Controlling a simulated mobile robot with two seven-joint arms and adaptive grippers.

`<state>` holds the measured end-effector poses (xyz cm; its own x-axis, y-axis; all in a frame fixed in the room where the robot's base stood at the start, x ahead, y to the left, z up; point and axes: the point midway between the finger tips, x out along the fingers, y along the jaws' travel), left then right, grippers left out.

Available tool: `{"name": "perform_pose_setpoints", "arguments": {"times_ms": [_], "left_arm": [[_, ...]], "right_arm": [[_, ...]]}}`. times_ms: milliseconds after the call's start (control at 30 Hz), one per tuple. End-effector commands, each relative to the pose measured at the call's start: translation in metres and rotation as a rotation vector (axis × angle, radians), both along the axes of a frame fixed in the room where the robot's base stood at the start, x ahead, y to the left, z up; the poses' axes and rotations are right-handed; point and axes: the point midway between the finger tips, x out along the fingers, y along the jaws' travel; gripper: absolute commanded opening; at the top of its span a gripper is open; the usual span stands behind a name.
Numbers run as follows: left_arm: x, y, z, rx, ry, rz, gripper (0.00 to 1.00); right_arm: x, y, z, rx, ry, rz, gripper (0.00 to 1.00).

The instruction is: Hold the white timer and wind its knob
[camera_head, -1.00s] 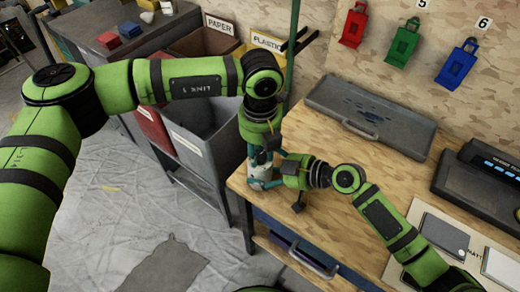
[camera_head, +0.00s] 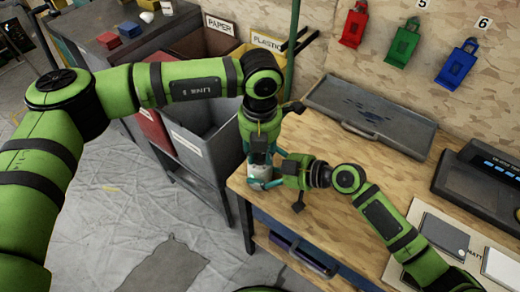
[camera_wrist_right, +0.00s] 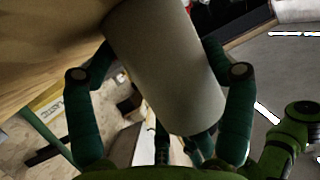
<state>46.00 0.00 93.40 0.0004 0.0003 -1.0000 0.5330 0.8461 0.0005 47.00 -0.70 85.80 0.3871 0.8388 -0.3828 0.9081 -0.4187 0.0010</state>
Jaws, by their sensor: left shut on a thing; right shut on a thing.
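The white timer (camera_head: 262,172) is a pale cylinder held upright at the front left corner of the wooden bench. My right gripper (camera_head: 268,182) comes in from the right and is shut around its body. In the right wrist view the timer's pale side (camera_wrist_right: 165,70) fills the space between the two dark green fingers (camera_wrist_right: 160,82). My left gripper (camera_head: 261,160) points down from above and is shut at the timer's top, where the knob is; the knob itself is hidden by the fingers. Left fingers show dimly past the timer's end in the right wrist view.
The wooden bench (camera_head: 312,160) has clear room around the timer. A grey tray (camera_head: 370,112) lies at its back, and a dark device (camera_head: 485,175) and notebook (camera_head: 440,238) are at the right. Waste bins (camera_head: 200,115) stand left of the bench.

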Motion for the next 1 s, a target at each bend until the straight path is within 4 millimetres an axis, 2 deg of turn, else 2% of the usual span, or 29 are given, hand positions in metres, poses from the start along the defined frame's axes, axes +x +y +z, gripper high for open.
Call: {"name": "perform_pose_setpoints", "arguments": {"times_ms": [333, 367, 400, 800, 1000], "left_arm": [[-0.001, 0.000, -0.001, 0.000, 0.002, -0.002, 0.00], [-0.001, 0.000, -0.001, 0.000, 0.002, -0.002, 0.44], [-0.001, 0.000, -0.001, 0.000, 0.002, -0.001, 0.56], [0.000, 0.000, 0.002, -0.001, -0.001, -0.001, 0.56], [0.000, 0.000, 0.023, -0.002, -0.003, -0.001, 0.56]], "right_arm": [[-0.001, 0.000, -0.001, 0.000, 0.004, 0.001, 0.44], [-0.001, 0.000, -0.001, 0.000, 0.004, 0.001, 0.44], [-0.001, 0.000, -0.001, 0.000, 0.004, 0.001, 0.44], [-0.001, 0.000, -0.001, -0.001, 0.003, 0.001, 0.44], [-0.001, 0.000, -0.001, -0.001, 0.003, 0.001, 0.44]]}}
